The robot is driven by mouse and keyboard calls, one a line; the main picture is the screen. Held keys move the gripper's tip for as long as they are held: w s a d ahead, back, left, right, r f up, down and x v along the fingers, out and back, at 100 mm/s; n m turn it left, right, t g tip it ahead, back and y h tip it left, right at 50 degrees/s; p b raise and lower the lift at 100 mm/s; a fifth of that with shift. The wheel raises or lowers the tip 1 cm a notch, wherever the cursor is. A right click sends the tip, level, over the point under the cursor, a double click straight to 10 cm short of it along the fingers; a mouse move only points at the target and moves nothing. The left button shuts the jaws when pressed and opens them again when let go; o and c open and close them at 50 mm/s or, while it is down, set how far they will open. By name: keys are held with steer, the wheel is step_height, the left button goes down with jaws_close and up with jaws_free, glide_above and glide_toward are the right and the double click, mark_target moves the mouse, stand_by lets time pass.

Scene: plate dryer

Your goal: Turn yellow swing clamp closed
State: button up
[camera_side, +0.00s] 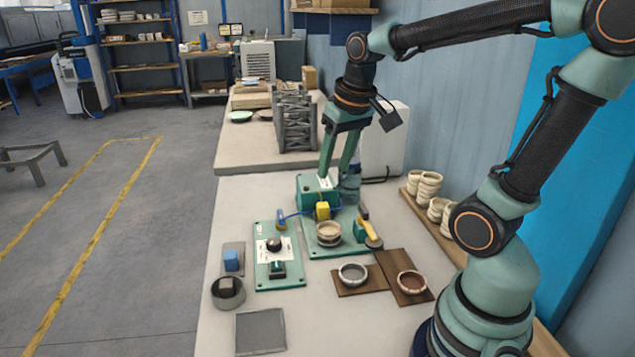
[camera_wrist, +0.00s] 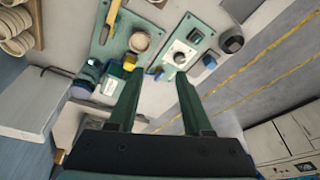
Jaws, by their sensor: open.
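A green base plate (camera_side: 345,247) carries a stack of beige bowls (camera_side: 328,231) and, to their right, a yellow lever (camera_side: 367,230) with a round tan end, which looks like the swing clamp. The lever lies beside the bowls, not over them. It also shows at the top of the wrist view (camera_wrist: 111,18), near the bowls (camera_wrist: 140,41). A yellow block (camera_side: 322,210) sits on a green box (camera_side: 309,189) behind the bowls. My gripper (camera_side: 338,178) is open and empty, pointing down above the rear of the plate by this box. Both fingers (camera_wrist: 157,82) show apart in the wrist view.
A green panel (camera_side: 278,265) with a black knob stands left of the plate. A grey rack (camera_side: 294,120) stands behind. The bench's front left has a grey tray (camera_side: 260,331).

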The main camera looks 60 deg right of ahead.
mark_target(364, 207)
steer(key=d+f+m+g, duration=0.2)
steer(key=d+m, duration=0.1)
steer(key=d, duration=0.4)
steer(key=d+f+m+g, duration=0.1)
steer(key=d+f+m, duration=0.1)
steer(key=d, duration=0.4)
steer(key=shift+y, duration=0.4)
steer(key=f, duration=1.2)
steer(key=shift+s+d+f, duration=0.1)
steer(key=shift+s+f, duration=0.05)
steer(key=shift+s, duration=0.05)
steer(key=shift+c, duration=0.3)
jaws_close()
